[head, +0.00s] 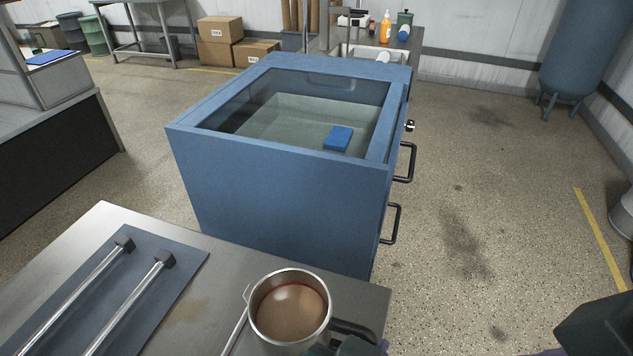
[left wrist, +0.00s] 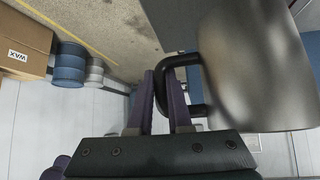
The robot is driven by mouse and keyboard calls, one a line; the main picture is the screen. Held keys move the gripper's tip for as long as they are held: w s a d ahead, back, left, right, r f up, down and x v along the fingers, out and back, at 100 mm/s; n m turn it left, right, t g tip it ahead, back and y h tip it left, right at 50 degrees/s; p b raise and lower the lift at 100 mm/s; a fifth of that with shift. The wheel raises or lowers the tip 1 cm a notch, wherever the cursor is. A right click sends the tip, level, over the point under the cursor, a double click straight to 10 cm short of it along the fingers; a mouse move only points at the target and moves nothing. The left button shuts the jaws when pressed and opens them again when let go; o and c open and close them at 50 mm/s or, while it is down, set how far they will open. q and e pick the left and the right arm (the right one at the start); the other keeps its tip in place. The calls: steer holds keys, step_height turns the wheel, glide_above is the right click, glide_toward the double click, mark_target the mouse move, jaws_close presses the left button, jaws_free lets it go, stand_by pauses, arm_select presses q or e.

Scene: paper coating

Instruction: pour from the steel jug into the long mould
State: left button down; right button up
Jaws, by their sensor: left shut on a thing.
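The steel jug (head: 268,338) is at the front of the steel table in the head view, with brown liquid inside. Its black handle (head: 352,328) points right. My left gripper (head: 362,346) is shut on this handle, mostly cut off by the bottom edge. In the left wrist view the purple fingers (left wrist: 165,82) straddle the handle and the jug (left wrist: 255,70) fills the right side. Whether the jug touches the table is unclear. A dark part of my right gripper (head: 600,326) shows at bottom right; its fingertips are hidden. I cannot identify the long mould with certainty.
A blue-grey mat (head: 190,258) with two steel bars (head: 120,300) lies left on the table (head: 215,325). A thin rod (head: 236,332) is beside the jug. Behind stands a blue cabinet (head: 270,195) with a glass top. Open floor lies to the right.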

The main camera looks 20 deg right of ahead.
mark_target(377, 340)
arm_select(q)
steer(key=shift+r+h, duration=0.3)
steer(key=shift+r, duration=0.25)
steer(key=shift+s+d+r+n+g+h, duration=0.15)
steer(key=shift+r+n+g+h, duration=0.25)
steer(key=shift+r, duration=0.25)
steer(key=shift+w+d+r+n+g+h, duration=0.1)
steer(key=shift+d+r+n+g+h, duration=0.15)
steer(key=shift+r+h, duration=0.3)
steer(key=shift+a, duration=0.15)
steer(key=shift+s+r, duration=0.1)
steer(key=shift+r, duration=0.25)
steer(key=shift+r+n+h, duration=0.2)
steer(key=shift+n+h, duration=0.05)
steer(key=shift+a+g, duration=0.1)
steer(key=shift+g, duration=0.15)
steer(key=shift+r, duration=0.25)
